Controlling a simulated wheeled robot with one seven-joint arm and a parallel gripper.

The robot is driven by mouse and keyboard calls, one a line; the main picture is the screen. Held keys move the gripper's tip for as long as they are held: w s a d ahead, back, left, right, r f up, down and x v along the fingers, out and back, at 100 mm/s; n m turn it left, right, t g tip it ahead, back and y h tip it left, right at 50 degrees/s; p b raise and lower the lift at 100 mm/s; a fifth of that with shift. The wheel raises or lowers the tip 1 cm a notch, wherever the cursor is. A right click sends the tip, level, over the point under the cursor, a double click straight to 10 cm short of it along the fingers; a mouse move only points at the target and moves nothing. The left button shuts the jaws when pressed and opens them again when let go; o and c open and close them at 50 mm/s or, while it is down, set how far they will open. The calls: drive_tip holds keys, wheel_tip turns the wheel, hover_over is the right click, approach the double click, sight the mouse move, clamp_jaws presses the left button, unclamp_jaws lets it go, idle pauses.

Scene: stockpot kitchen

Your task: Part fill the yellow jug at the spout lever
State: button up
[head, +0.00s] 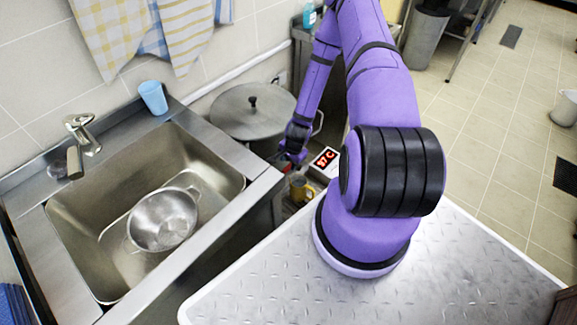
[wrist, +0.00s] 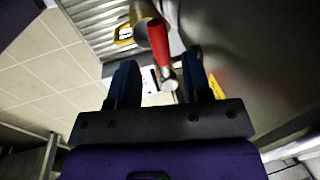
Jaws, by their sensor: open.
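The yellow jug (head: 301,190) stands low between the sink unit and my base, under my gripper (head: 293,160). In the wrist view part of the yellow jug (wrist: 124,34) shows near the top, beside a brassy metal spout (wrist: 143,12). The red spout lever (wrist: 157,42) with a metal end lies between the two dark fingers of my gripper (wrist: 160,62). The fingers are apart, with a gap on each side of the lever. The jug's inside and its fill level cannot be made out.
A large lidded stockpot (head: 252,108) stands behind the jug. A red-lit display (head: 325,158) reads about 97 C beside it. The steel sink (head: 75,225) with a colander (head: 163,220) is at left, with a blue cup (head: 153,97) on its ledge. Tiled floor at right is mostly clear.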

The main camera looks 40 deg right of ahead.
sight(288, 167)
drive_tip(key=shift+w+f, duration=0.2)
drive_tip(key=shift+f, duration=0.75)
drive_tip(key=shift+w+f, duration=0.15)
drive_tip(key=shift+f, duration=0.8)
drive_tip(key=shift+a, duration=0.1)
clamp_jaws()
